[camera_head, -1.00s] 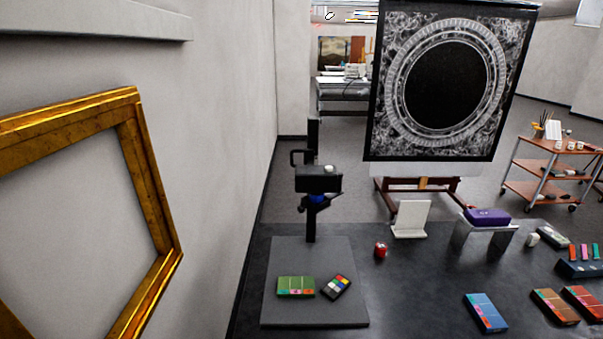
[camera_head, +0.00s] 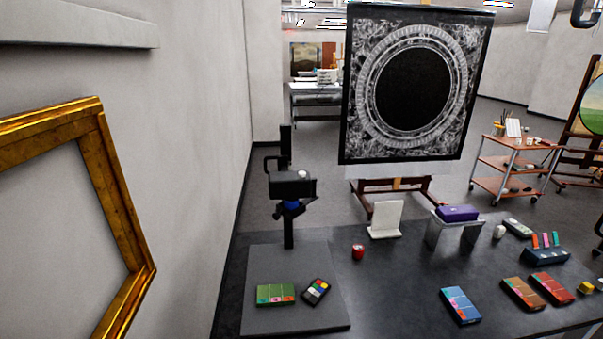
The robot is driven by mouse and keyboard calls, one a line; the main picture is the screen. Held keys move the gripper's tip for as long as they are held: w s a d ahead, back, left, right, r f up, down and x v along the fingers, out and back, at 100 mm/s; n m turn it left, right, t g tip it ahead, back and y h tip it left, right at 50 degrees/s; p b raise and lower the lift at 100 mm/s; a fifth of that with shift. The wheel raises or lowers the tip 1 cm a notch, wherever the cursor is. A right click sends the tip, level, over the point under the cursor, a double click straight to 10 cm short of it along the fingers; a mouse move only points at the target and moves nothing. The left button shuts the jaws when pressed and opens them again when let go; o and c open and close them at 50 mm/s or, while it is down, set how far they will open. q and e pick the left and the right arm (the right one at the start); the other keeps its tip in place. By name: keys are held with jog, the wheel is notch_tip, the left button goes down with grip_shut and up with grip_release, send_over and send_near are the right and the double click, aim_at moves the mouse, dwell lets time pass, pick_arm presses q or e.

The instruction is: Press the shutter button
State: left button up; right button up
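A black camera (camera_head: 290,186) is mounted on a dark upright post (camera_head: 288,228) of a copy stand, at the left of the dark table. A small pale round button (camera_head: 303,174) sits on top of the camera, likely the shutter button. The stand's grey baseboard (camera_head: 260,322) holds a green card box (camera_head: 276,294) and a small colour chart (camera_head: 316,291) below the camera. Nothing touches the camera. Neither of my grippers can be made out in the view.
A gold frame (camera_head: 118,205) hangs on the left wall. The table also has a red pot (camera_head: 358,252), a white stand (camera_head: 386,220), a purple box (camera_head: 457,213) on a riser, and several coloured boxes at right. An easel holds a large ornate panel (camera_head: 357,130).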

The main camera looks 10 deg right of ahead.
grip_shut()
jog(key=shift+d, duration=0.1)
dwell(1.2)
